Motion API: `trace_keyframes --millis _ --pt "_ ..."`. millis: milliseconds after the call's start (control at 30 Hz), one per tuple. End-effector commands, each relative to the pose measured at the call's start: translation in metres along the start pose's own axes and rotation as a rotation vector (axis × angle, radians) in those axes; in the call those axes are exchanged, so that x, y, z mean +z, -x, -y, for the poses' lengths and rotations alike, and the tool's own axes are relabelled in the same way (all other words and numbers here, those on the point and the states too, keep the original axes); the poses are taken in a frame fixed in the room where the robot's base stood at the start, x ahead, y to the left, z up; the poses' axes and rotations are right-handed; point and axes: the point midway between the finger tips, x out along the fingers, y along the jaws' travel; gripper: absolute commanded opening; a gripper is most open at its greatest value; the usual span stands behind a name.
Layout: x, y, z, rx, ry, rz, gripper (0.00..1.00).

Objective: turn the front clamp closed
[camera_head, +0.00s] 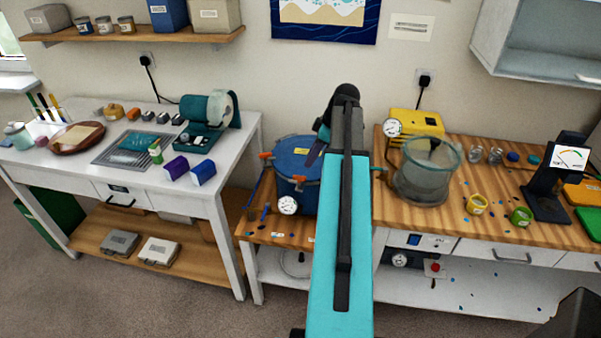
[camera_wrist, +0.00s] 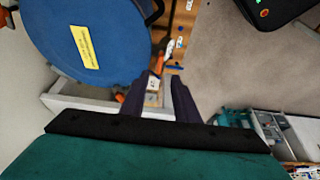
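The blue pressure pot (camera_head: 291,165) stands on the lower wooden shelf, left of the bench, partly hidden by my arm. Its blue lid with a yellow label fills the upper left of the wrist view (camera_wrist: 110,28). An orange-tipped clamp (camera_head: 265,155) shows at the pot's left rim and another (camera_head: 379,168) to the right of my arm.
A pressure gauge (camera_head: 288,205) sits low on the pot's front. A clear chamber (camera_head: 425,180) and a yellow device (camera_head: 415,123) stand on the right bench. The white table (camera_head: 75,172) at left holds tools. Floor in front is free.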

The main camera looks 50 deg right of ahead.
Motion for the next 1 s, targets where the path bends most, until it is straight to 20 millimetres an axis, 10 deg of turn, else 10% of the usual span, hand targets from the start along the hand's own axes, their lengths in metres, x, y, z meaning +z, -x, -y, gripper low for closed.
trace_keyframes --millis 1000 --pt "-0.001 -0.086 0.001 -0.002 0.001 0.0 0.28"
